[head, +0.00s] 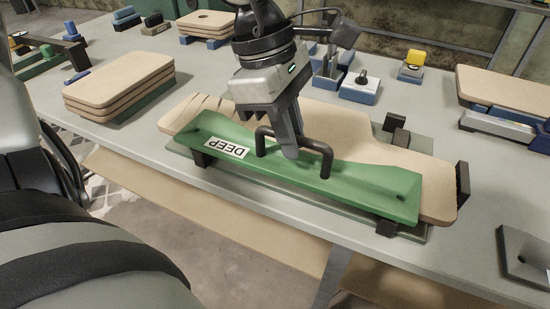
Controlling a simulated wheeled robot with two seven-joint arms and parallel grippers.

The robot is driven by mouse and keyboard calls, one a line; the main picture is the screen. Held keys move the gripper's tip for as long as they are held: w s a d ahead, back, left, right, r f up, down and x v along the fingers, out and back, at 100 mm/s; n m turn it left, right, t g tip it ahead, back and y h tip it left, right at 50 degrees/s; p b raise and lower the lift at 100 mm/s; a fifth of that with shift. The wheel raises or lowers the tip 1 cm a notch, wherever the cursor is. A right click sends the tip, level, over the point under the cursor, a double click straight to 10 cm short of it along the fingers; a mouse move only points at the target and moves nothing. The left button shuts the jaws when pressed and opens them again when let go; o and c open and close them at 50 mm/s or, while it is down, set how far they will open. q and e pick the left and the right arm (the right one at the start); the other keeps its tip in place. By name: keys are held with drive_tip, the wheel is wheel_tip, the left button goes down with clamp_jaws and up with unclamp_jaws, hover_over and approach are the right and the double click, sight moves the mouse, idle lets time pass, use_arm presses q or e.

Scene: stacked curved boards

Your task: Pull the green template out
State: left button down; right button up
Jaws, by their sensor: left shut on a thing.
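The fingers partly hide the handle's middle. My right gripper does not show.
A stack of wooden boards (120,84) stands at left, with another stack (207,24) behind. A wooden board on a blue-grey support (505,90) is at right. Blue blocks and a yellow-topped item (414,60) stand behind. The table's front edge is close to the template.

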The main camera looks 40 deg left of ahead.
use_arm(q)
drive_tip(key=shift+r, duration=0.45)
drive_tip(key=shift+r+p, duration=1.3)
drive_tip(key=shift+r, duration=0.7)
